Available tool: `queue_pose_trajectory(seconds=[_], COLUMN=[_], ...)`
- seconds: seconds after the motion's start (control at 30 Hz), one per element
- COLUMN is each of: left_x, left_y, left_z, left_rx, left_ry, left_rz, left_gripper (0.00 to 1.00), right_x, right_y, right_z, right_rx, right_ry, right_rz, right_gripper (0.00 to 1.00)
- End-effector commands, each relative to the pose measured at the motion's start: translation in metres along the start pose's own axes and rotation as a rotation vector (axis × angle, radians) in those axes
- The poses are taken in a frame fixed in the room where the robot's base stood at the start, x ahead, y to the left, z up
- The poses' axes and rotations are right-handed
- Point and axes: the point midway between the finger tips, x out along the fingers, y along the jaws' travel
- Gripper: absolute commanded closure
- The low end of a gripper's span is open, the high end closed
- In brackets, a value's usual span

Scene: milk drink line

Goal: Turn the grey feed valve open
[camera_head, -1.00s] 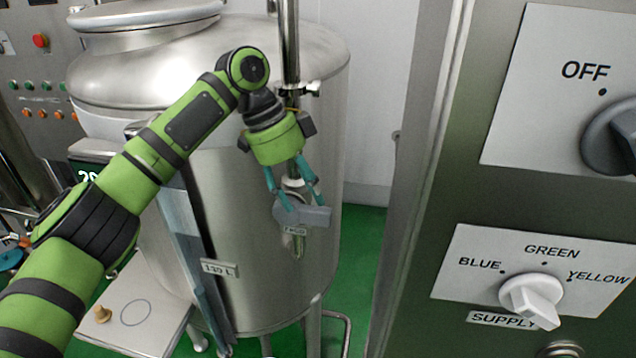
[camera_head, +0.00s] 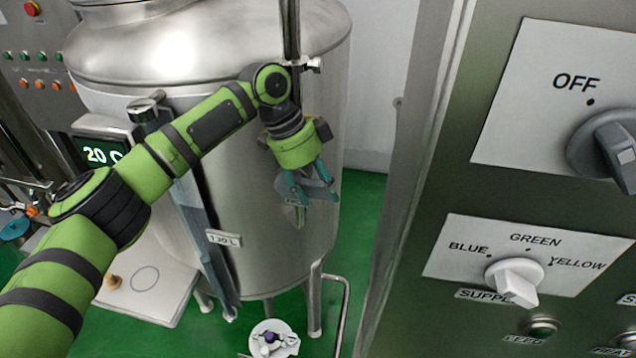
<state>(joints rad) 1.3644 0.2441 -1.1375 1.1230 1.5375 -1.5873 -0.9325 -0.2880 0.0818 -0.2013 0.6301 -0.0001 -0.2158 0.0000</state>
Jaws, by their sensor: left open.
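The grey feed valve (camera_head: 318,189) is a small flat grey handle low on the front of the steel tank (camera_head: 275,230). A short steel spout and a small label, too small to read surely, show just below it. My left gripper (camera_head: 312,188) is open at the valve, pointing down, with its teal fingers on either side of the handle. The fingers hide part of the handle, and I cannot tell whether they touch it. My right gripper is not in the view.
A control cabinet with an OFF knob (camera_head: 612,150) and a white SUPPLY knob (camera_head: 515,276) fills the right side. A "20 C" display (camera_head: 101,153) and a pale plate (camera_head: 150,305) stand at left. A bent steel pipe (camera_head: 343,310) stands below the tank.

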Motion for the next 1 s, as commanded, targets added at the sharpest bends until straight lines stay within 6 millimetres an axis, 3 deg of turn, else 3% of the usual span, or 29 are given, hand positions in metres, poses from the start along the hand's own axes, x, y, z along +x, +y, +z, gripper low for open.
queue_pose_trajectory(seconds=[0.03,0.17,0.2,0.57,1.0], left_x=[0.0,0.0,0.0,-0.002,-0.017], left_y=[0.0,0.0,0.0,0.0,0.001], left_z=[0.0,0.0,0.0,0.0,0.002], left_rx=[0.0,0.0,0.0,-0.002,-0.003], left_ry=[0.0,0.0,0.0,0.041,0.335], left_rz=[0.0,0.001,0.001,0.002,0.003], left_gripper=[0.46,0.98,1.0,1.0,1.0], right_x=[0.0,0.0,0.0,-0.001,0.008], right_y=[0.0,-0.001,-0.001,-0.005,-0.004], right_z=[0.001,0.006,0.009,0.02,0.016], right_rx=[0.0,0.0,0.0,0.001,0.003], right_ry=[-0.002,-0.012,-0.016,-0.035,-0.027], right_rz=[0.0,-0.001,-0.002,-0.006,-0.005], right_gripper=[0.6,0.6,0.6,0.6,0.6])
